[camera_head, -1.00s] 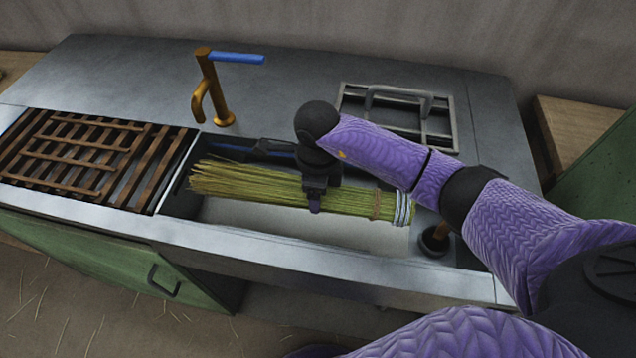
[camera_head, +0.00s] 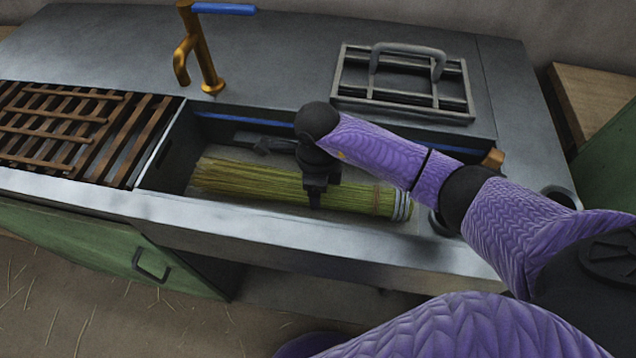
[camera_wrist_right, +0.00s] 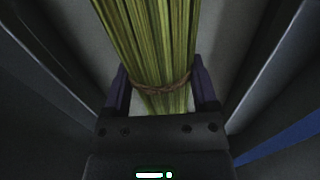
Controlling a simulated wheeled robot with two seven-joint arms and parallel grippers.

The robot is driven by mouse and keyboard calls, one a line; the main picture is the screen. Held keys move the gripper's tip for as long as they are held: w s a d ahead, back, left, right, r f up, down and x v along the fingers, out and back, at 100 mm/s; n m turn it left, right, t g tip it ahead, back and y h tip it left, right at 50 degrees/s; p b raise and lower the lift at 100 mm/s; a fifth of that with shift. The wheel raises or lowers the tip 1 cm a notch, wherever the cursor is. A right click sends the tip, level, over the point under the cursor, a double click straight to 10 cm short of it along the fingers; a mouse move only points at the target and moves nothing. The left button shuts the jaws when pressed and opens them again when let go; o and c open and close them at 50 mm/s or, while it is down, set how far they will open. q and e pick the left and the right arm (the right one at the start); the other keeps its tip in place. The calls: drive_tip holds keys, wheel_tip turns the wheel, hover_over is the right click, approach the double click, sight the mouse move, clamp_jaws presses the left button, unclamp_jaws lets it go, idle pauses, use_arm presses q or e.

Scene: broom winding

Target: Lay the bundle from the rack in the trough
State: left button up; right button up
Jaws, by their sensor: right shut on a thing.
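The bundle (camera_head: 250,182) is a sheaf of yellow-green straw, bound with brown twine and with pale bands at its right end. It lies lengthwise within the trough (camera_head: 165,165), a sunken metal basin in the counter. My right gripper (camera_head: 315,198) is shut on the bundle near its middle, from above. In the right wrist view the fingers (camera_wrist_right: 162,92) stand on either side of the straw (camera_wrist_right: 150,40), by a twine tie. I cannot tell if the bundle touches the trough floor. The rack (camera_head: 75,130) of brown slats is left of the trough, empty. My left gripper is not in view.
A brass tap (camera_head: 203,60) with a blue lever stands behind the trough. A grey metal frame with a handle (camera_head: 405,85) lies on the counter at the back right. A round hole (camera_head: 560,197) is at the right. A green cabinet door (camera_head: 110,250) hangs open below.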

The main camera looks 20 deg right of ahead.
drive_tip(key=o, duration=1)
drive_tip(key=shift+c, duration=0.2)
drive_tip(key=shift+o, duration=1)
wheel_tip(320, 180, up, 10)
drive_tip(key=p, duration=0.4)
drive_tip(key=shift+f, duration=0.2)
drive_tip(key=shift+r, duration=0.2)
